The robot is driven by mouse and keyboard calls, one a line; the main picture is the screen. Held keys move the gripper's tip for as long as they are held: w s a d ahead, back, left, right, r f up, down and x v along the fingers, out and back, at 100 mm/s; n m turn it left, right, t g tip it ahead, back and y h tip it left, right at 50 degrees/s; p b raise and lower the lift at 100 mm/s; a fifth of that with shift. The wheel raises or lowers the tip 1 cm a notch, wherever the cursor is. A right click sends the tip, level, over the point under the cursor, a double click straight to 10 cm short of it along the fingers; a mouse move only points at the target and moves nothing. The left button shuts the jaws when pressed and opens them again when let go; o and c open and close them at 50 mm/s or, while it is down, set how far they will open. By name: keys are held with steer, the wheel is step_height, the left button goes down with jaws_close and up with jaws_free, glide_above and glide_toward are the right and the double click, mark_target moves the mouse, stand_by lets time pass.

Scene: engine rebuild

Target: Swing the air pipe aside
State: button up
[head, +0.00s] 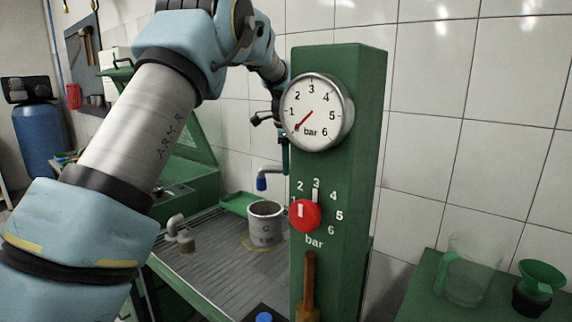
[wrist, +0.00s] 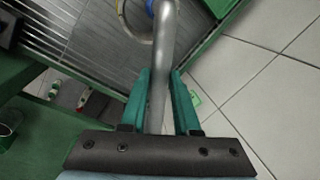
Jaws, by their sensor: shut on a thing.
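The air pipe (head: 270,170) is a grey bent tube with a blue end, seen in the head view left of the green column, with its blue end near and above a metal pot (head: 266,228). In the wrist view the pipe (wrist: 163,50) runs between the teal fingers of my gripper (wrist: 161,75), which is shut on it. In the head view my gripper (head: 285,155) is mostly hidden behind the column; only a bit of teal finger shows.
The green column (head: 345,180) carries a round gauge (head: 317,112) and a red knob (head: 305,216) and stands close in front of my gripper. The pot stands on a ribbed bench top (head: 215,270). A glass jug (head: 468,270) and green funnel (head: 540,281) stand at right.

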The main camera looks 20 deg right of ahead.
jaws_close()
stand_by(0.9)
